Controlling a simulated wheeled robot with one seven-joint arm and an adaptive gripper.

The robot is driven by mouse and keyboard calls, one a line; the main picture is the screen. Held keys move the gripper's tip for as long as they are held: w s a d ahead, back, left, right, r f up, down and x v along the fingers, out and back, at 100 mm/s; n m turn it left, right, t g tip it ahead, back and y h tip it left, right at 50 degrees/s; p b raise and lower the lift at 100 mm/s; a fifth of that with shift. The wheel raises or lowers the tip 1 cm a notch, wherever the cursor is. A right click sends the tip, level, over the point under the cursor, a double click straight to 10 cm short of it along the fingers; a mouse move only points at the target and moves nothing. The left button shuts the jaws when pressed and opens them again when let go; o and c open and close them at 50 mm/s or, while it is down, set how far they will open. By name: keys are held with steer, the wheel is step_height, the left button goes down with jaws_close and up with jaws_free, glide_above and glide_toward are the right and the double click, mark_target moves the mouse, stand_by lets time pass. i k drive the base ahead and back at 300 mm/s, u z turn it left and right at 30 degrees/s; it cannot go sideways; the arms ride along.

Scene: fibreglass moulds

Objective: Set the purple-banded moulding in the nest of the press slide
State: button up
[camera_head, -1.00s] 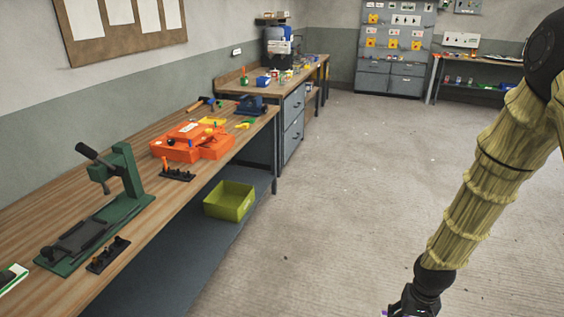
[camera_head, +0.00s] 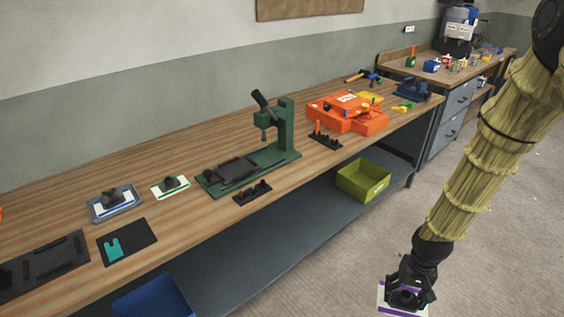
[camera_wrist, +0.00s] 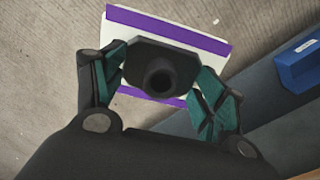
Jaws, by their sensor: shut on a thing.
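The purple-banded moulding (camera_wrist: 215,44) is a white plate with purple bands and a dark raised block with a round knob on top. My gripper (camera_wrist: 160,85) is shut on this dark block in the wrist view. In the head view my gripper (camera_head: 408,290) hangs at the lower right, in front of the bench, with the moulding's purple and white edge (camera_head: 384,303) showing below it. The green press (camera_head: 285,128) stands on the bench, and its slide (camera_head: 238,170) with a dark nest lies in front-left of the column. The nest looks empty.
A green-banded moulding (camera_head: 156,190) and a blue-banded one in a tray (camera_head: 92,212) sit left of the press. A black rack (camera_head: 246,196) stands before the slide. An orange case (camera_head: 335,118) is to the right. Below are a lime bin (camera_head: 362,186) and a blue bin (camera_head: 150,300).

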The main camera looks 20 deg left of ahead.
mark_target(235, 169)
steer(key=u, duration=1.25)
